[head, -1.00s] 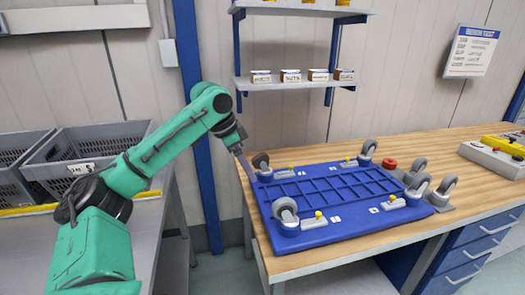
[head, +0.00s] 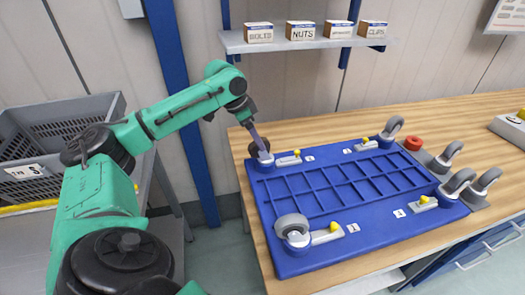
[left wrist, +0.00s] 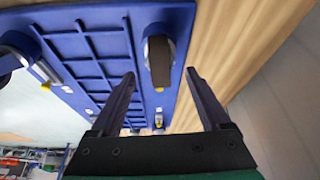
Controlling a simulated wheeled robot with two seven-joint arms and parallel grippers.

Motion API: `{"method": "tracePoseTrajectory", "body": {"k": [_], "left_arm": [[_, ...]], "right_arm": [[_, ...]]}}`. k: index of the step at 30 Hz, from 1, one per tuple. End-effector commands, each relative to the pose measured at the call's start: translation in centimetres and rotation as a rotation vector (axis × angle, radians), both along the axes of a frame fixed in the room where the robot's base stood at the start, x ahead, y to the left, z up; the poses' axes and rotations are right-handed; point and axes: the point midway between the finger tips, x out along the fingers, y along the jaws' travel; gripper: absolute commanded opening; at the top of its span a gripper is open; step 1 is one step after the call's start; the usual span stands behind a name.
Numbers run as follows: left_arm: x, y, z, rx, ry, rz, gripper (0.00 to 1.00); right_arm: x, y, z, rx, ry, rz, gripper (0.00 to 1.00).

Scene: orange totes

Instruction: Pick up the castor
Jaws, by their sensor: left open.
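My left gripper (head: 262,147) is at the back-left corner of the blue tray, right at the castor (head: 258,151) there, which it partly covers. In the left wrist view my left gripper (left wrist: 160,75) is open, with one finger on each side of a castor (left wrist: 160,58) with a dark tread. The castor stands on the blue tray's edge, and I cannot tell whether the fingers touch it. More castors stand at the tray's front-left (head: 291,228), back-right (head: 392,127) and front-right (head: 457,183) corners. My right gripper is not in view.
The blue tray (head: 330,188) lies on a wooden bench (head: 450,112), with yellow-knobbed clamps on it. Two loose castors (head: 447,155) (head: 486,182) and a red ring (head: 413,143) lie right of it. A shelf (head: 300,43) with labelled boxes hangs behind. Grey crates (head: 50,125) stand left.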

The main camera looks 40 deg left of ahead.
Motion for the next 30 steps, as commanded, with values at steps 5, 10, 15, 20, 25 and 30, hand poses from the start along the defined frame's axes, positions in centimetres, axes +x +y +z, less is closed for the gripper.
{"method": "tracePoseTrajectory", "body": {"k": [5, 10, 15, 20, 25, 30], "left_arm": [[0.6, -0.7, -2.1, 0.000, 0.002, -0.002, 0.80], [1.5, -1.3, -5.0, -0.002, 0.001, -0.001, 0.80], [1.7, -1.3, -5.5, 0.001, -0.002, -0.001, 0.80], [1.7, -1.3, -5.5, 0.000, -0.001, 0.000, 0.42], [1.7, -1.3, -5.5, 0.000, -0.001, 0.000, 0.00], [1.7, -1.3, -5.3, 0.000, -0.005, 0.000, 0.00]], "right_arm": [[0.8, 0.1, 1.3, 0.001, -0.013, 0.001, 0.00], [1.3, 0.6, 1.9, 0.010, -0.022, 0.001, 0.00], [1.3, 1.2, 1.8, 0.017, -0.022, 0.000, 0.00], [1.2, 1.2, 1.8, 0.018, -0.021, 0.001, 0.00], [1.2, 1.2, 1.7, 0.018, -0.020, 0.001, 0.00], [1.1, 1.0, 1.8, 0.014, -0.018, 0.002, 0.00]]}}
